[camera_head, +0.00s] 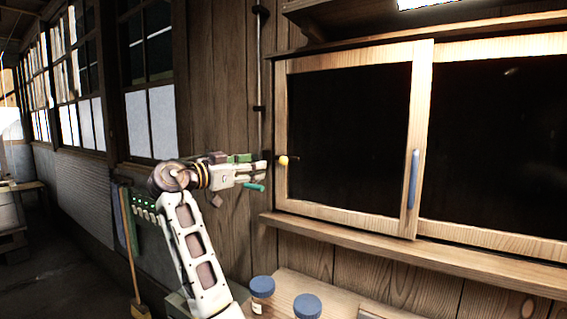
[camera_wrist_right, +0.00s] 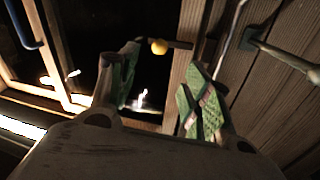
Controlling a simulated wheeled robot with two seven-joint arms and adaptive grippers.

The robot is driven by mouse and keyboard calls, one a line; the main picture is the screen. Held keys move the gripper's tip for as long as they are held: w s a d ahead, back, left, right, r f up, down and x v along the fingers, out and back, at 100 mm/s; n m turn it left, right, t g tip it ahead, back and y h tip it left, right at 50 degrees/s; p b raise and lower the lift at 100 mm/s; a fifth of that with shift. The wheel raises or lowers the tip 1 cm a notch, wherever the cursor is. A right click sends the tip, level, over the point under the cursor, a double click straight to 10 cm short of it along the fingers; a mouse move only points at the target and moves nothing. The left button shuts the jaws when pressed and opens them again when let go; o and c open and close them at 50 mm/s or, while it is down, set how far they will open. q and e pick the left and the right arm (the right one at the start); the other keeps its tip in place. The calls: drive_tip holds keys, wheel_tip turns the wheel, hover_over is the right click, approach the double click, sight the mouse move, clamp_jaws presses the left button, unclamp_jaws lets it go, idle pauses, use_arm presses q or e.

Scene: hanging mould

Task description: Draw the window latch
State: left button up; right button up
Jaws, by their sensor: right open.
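The window latch (camera_head: 283,160) shows as a small yellow knob on a short dark pin at the left upright of the wooden window frame. In the right wrist view the yellow knob (camera_wrist_right: 158,46) and its dark pin lie beyond the fingertips, roughly between them. My right gripper (camera_head: 257,172) is open and empty, just left of the knob in the head view. Its green-padded fingers (camera_wrist_right: 163,85) stand apart in the right wrist view, and I see no contact with the knob. My left gripper is not in view.
The window has dark panes and a blue handle (camera_head: 413,178) on its middle upright. A wooden sill (camera_head: 400,245) runs below. Two blue-lidded jars (camera_head: 262,287) stand lower down. A thin vertical rod (camera_head: 259,80) is fixed to the plank wall left of the window.

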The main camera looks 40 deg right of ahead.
sight(280, 161)
drive_tip(key=d, duration=0.4)
drive_tip(key=d+p, duration=0.1)
drive_tip(key=d, duration=0.3)
drive_tip(key=w+d, duration=0.1)
drive_tip(key=d, duration=0.3)
drive_tip(key=shift+p, duration=0.3)
drive_tip(key=shift+d, duration=0.4)
drive_tip(key=shift+w+d, duration=0.1)
drive_tip(key=shift+d, duration=0.35)
drive_tip(key=c, duration=0.3)
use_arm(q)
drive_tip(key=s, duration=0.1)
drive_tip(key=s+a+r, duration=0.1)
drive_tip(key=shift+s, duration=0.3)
use_arm(e)
clamp_jaws()
